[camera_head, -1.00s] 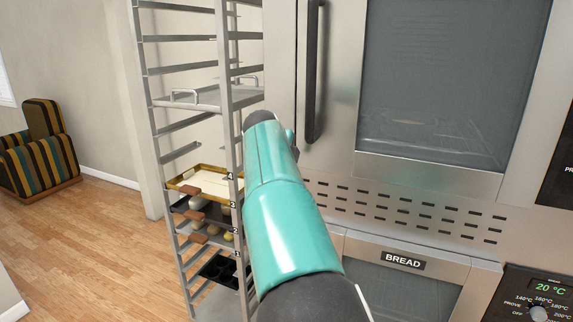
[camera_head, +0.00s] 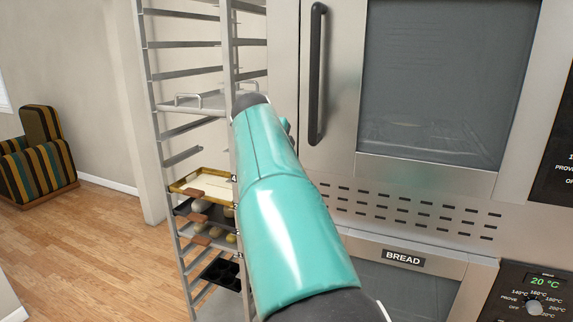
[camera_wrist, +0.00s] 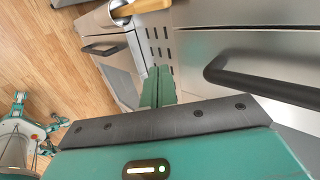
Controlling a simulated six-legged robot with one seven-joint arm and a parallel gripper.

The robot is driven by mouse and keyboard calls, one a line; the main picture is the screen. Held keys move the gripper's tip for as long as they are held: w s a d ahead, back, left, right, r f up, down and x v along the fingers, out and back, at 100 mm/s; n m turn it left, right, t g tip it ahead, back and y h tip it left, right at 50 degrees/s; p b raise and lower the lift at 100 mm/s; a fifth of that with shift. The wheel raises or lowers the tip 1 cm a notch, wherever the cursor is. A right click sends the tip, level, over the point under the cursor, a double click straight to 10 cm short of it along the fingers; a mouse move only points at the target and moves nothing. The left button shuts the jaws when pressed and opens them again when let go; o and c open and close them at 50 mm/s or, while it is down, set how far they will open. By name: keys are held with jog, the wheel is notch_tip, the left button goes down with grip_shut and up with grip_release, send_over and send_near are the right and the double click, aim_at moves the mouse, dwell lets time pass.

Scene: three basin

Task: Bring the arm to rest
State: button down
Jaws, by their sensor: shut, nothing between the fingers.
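My arm, with its teal links, reaches up across the middle of the head view in front of the rack and the oven. My gripper itself is hidden in the head view. In the wrist view my gripper (camera_wrist: 159,73) shows its two green fingers side by side and shut, with nothing held. A dark oven handle (camera_wrist: 262,84) is to the right of the fingers, apart from them in the picture.
A metal rack (camera_head: 158,90) with trays stands left of my arm. The oven's door handle (camera_head: 317,75) is right of my arm. A lower door is marked BREAD (camera_head: 404,259). A striped armchair (camera_head: 38,158) stands far left. Wooden floor (camera_head: 110,245) is clear between. A wooden handle (camera_wrist: 143,7) shows in the wrist view.

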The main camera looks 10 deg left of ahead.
jog(key=shift+v, duration=1.25)
jog(key=s+d+f+n+g+y, duration=0.1)
jog(key=s+d+f+n, duration=0.15)
jog(key=d, duration=0.55)
jog(key=s+d+f+n+g, duration=0.15)
jog(key=s+d, duration=0.25)
jog(key=d, duration=0.4)
jog(key=s+d+f+n+g+y, duration=0.1)
jog(key=s+d+n, duration=0.25)
jog(key=d, duration=0.35)
jog(key=s+d+f+n, duration=0.2)
jog(key=s+f+n, duration=0.2)
jog(key=s, duration=0.4)
jog(key=s+d+f+n, duration=0.3)
jog(key=s+f+n, duration=0.1)
jog(key=s, duration=0.5)
jog(key=s+d+f+n, duration=0.2)
jog(key=s+f+n, duration=0.2)
jog(key=s, duration=0.5)
notch_tip(320, 180, down, 2)
jog(key=shift+d+f, duration=0.1)
jog(key=shift+d, duration=0.1)
jog(key=shift+n, duration=0.25)
